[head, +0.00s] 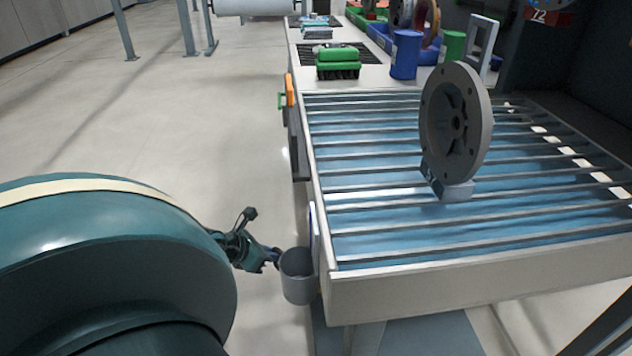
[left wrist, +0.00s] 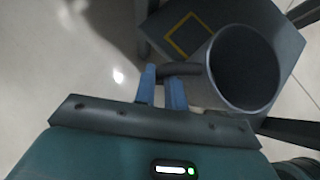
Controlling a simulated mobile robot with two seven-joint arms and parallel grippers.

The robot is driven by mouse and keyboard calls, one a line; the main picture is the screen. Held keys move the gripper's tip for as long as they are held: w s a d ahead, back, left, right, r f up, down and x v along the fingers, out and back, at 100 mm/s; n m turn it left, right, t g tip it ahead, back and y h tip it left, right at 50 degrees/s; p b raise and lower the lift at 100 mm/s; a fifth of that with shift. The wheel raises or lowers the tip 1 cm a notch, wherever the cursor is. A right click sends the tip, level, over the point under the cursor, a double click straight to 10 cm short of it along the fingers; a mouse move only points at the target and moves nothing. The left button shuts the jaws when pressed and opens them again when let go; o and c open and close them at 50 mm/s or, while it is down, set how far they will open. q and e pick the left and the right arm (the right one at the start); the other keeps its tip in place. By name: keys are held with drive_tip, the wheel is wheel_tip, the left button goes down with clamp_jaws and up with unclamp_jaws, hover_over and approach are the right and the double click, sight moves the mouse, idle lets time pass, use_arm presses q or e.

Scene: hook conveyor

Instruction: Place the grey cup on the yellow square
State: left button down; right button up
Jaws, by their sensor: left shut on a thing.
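The grey cup (head: 299,290) hangs beside the left side of the conveyor in the head view. It also shows large, with its open mouth, in the left wrist view (left wrist: 217,82). My left gripper (head: 274,254) is shut on the cup's handle, with its blue fingers (left wrist: 162,88) at the handle to the left of the cup. The yellow square (left wrist: 186,36) is an outline on a grey surface below and beyond the cup in the left wrist view. My right gripper is not in view.
The roller conveyor (head: 470,284) stands right beside the cup and carries a grey flanged wheel (head: 475,110) on a block. A low blue-grey platform (head: 428,337) lies under it. A green item (head: 338,60) and blue cylinder (head: 405,55) stand behind. The floor (head: 150,120) left is clear.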

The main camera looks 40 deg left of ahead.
use_arm(q)
drive_tip(key=w+f+b, duration=0.1)
drive_tip(key=w+b, duration=0.1)
drive_tip(key=w, duration=0.2)
drive_tip(key=w+f+b, duration=0.1)
drive_tip(key=w+b, duration=0.1)
drive_tip(key=w, duration=0.2)
drive_tip(key=w+d+f+b, duration=0.1)
drive_tip(key=w+b, duration=0.1)
drive_tip(key=w, duration=0.2)
drive_tip(key=shift+f, duration=0.4)
drive_tip(key=shift+r, duration=0.15)
drive_tip(key=c, duration=1.4)
unclamp_jaws()
drive_tip(key=shift+c, duration=0.2)
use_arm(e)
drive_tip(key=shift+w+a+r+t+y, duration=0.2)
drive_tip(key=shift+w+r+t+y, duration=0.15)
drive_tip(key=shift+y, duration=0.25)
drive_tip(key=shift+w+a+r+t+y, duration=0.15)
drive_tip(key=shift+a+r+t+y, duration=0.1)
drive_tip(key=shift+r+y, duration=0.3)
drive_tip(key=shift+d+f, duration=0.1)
